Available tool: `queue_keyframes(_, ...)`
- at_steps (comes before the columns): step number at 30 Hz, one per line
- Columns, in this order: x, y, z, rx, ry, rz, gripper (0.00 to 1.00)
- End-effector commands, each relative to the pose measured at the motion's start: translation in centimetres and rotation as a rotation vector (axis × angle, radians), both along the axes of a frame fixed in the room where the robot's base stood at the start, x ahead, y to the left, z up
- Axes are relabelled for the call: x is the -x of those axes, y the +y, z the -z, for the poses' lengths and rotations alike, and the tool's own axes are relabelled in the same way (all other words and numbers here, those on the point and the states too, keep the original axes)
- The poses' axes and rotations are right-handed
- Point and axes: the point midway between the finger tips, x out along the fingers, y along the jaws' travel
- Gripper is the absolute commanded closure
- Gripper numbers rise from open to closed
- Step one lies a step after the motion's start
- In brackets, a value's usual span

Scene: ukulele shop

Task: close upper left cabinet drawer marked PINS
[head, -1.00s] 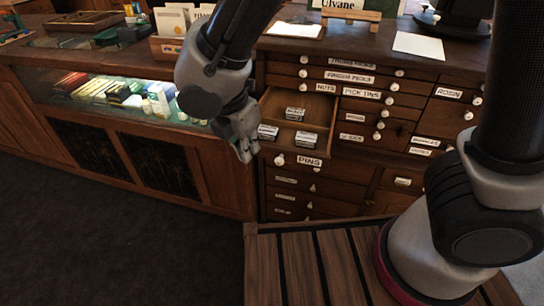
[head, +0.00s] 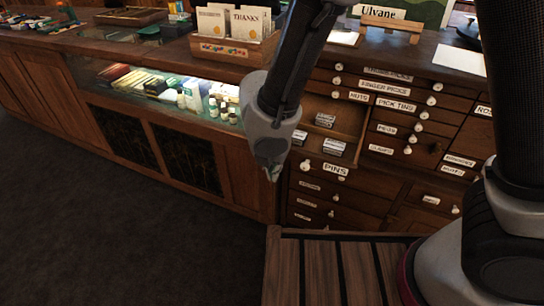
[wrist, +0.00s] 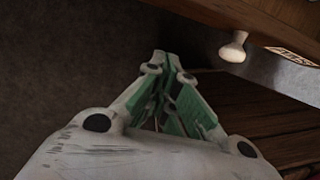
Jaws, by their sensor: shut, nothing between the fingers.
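The PINS drawer (head: 335,172) is pulled out from the upper left of the wooden cabinet, with its label and a white round knob (head: 305,165) on its front. Several small labelled boxes (head: 324,120) lie inside it. My gripper (head: 272,175) is just left of the drawer front and knob, pointing down, not visibly touching them. In the wrist view my gripper (wrist: 162,60) is shut and empty, its green-padded fingertips together. A white knob (wrist: 233,47) and part of a label show at upper right there, apart from the fingertips.
A glass display counter (head: 150,85) with small goods adjoins the cabinet on the left. A card box (head: 235,47) stands on the counter. More closed drawers (head: 330,207) lie below. A slatted wooden surface (head: 320,270) is in front. Dark floor (head: 110,220) is clear at left.

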Motion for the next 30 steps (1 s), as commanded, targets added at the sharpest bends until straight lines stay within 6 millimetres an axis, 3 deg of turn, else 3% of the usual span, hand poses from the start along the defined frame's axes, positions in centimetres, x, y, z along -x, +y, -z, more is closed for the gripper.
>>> queue_keyframes(1,-1.1,-0.3,-0.3,-0.006,-0.003,0.009,1.00)
queue_keyframes(6,-2.9,-0.9,-0.3,-0.005,-0.003,0.006,1.00)
queue_keyframes(23,-3.7,-1.2,-0.4,-0.004,-0.004,0.004,1.00)
queue_keyframes(30,-6.0,-2.1,-0.4,-0.004,-0.004,0.008,1.00)
